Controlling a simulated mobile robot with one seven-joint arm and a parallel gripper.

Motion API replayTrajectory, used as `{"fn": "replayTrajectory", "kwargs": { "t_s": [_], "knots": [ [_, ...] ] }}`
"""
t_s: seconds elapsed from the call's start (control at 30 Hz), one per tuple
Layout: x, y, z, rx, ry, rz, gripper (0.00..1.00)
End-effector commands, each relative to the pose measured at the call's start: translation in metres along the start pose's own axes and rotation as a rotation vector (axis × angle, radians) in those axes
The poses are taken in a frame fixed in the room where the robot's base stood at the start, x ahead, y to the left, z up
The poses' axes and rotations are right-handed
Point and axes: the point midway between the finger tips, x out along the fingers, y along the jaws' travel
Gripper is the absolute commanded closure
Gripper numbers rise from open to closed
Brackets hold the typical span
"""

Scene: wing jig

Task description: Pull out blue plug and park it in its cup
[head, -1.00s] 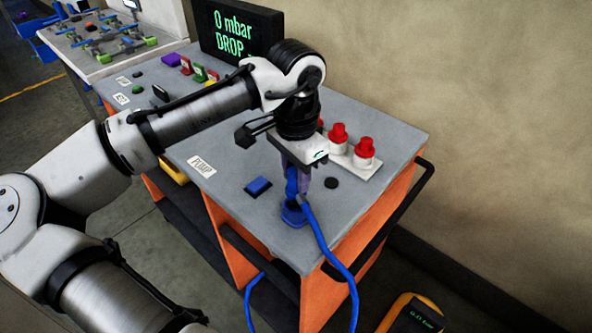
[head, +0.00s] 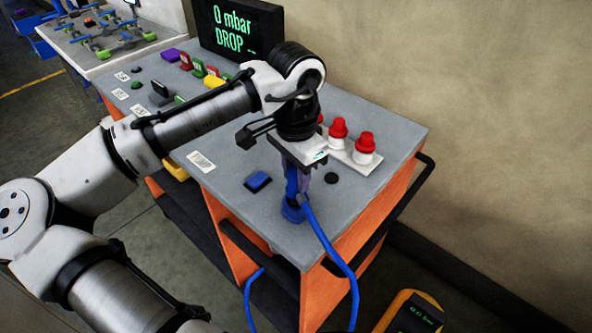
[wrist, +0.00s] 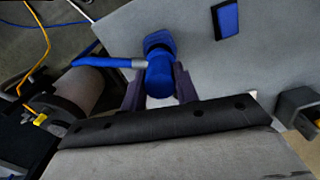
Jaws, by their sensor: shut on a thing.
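My gripper (head: 303,180) points down over the front of the trolley top and is shut on the blue plug (head: 291,181). In the wrist view the blue plug (wrist: 160,76) sits between the two fingers, with a grey sleeve and blue hose leaving it to the left. A blue round fitting (head: 292,212) is directly below the plug on the trolley top, and it shows beyond the plug in the wrist view (wrist: 157,42). I cannot tell whether this fitting is the socket or the cup, or whether the plug is seated in it.
The blue hose (head: 329,246) hangs over the trolley's front edge. A blue square pad (head: 258,181) and a black disc (head: 331,179) flank the gripper. Red-capped white fittings (head: 365,150) stand behind on the right. A display (head: 238,32) reads "0 mbar DROP --". A black handle (head: 405,225) runs along the right side.

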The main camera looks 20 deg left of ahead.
Motion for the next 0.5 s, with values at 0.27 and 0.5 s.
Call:
{"fn": "replayTrajectory", "kwargs": {
  "t_s": [0.27,0.5],
  "knots": [
    [0.0061,0.0003,-0.0001,0.0,0.0,0.001,0.92],
    [0.011,0.0002,-0.0002,0.0,0.0,0.001,0.92]
  ]
}}
